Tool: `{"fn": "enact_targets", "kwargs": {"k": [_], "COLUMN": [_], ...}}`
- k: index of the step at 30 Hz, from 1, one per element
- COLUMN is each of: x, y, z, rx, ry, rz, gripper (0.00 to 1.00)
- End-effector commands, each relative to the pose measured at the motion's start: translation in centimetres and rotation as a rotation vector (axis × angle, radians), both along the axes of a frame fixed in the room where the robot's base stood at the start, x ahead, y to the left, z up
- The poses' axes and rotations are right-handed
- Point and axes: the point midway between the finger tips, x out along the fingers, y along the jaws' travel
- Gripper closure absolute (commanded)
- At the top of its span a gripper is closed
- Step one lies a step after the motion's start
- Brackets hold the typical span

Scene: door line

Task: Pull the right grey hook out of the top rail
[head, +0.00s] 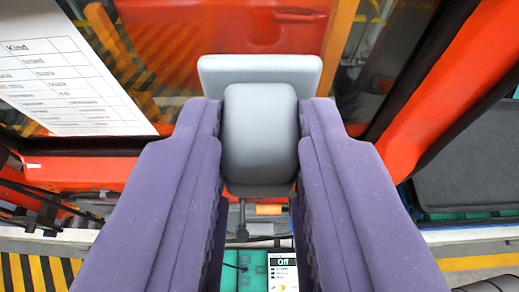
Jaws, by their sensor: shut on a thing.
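A grey hook (259,130) with a rounded block body and a wider flat plate behind it sits between the two purple fingers of my gripper (260,135). The fingers press on both sides of the block, so my gripper is shut on it. The flat plate spans beyond the fingertips against an orange and dark glass surface. A thin dark stem with a small knob hangs below the block. I cannot make out the top rail or whether the hook is seated in it.
A white printed sheet (68,75) is at the upper left on the dark glass. An orange frame (440,90) runs down the right, beside a dark grey panel (468,155).

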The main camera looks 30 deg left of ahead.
Motion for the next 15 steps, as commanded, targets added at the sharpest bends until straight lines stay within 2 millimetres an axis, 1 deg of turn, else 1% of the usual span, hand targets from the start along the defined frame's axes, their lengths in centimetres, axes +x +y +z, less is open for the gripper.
{"fn": "enact_targets", "kwargs": {"k": [1, 15], "x": [-0.4, -3.8], "y": [-0.2, -2.3], "z": [-0.9, -4.8], "rx": [0.0, 0.001], "ry": [-0.001, -0.001], "rz": [-0.001, 0.0], "gripper": [1.0, 1.0]}}
